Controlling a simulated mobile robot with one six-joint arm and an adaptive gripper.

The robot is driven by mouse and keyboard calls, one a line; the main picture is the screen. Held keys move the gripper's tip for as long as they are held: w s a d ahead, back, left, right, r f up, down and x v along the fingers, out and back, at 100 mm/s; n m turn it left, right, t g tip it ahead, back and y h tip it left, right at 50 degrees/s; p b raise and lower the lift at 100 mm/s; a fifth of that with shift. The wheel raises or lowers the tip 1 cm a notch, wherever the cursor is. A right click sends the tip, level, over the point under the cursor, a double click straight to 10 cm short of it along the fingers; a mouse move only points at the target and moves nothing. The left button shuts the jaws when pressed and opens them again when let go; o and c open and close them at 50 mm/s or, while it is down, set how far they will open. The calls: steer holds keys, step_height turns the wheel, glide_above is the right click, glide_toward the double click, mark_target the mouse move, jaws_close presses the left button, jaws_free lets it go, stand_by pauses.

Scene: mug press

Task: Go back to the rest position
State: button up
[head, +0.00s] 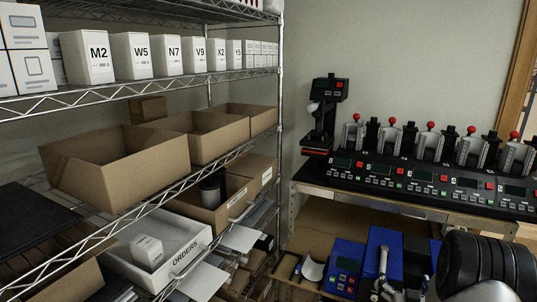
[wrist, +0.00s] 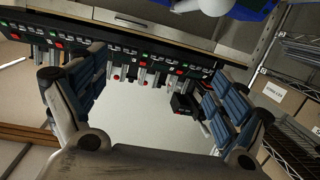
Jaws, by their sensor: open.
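My gripper (wrist: 155,68) shows in the wrist view with its two blue-padded fingers spread wide apart. The row of mug presses (head: 430,175) with red-knobbed levers stands on the bench at the right in the head view. The row also shows in the wrist view (wrist: 115,50), tilted and beyond the fingers, apart from them. My dark ribbed arm part fills the lower right of the head view. I cannot make out the fingers there.
A wire shelf at left holds white labelled boxes (head: 131,56), open cardboard boxes (head: 115,165) and a white ORDERS tray (head: 190,262) with a small white box (head: 146,251). A dark cylinder (head: 210,190) stands in a carton. Blue devices (head: 343,268) sit below the bench (head: 400,203).

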steer(key=s+a+r+n+g+y, duration=0.1)
steer(key=s+a+r+g+y, duration=0.15)
steer(key=a+r, duration=0.5)
steer(key=s+a+r+n+g+y, duration=0.1)
steer(key=s+a+r+g, duration=0.1)
steer(key=s+a+r, duration=0.4)
steer(key=s+a+r+g, duration=0.1)
steer(key=s+a, duration=0.3)
steer(key=s, duration=0.5)
steer(key=s+a+r+n+g+y, duration=0.1)
steer(key=s+a+r+g, duration=0.1)
steer(key=s+a, duration=0.3)
steer(key=s+a+r+g+y, duration=0.1)
steer(key=s+a+r+g, duration=0.1)
steer(key=s, duration=1.2)
steer(key=shift+a+r+n+g, duration=0.3)
steer(key=shift+a+g, duration=0.25)
steer(key=shift+a, duration=0.6)
steer(key=shift+s, duration=0.1)
steer(key=shift+c, duration=0.3)
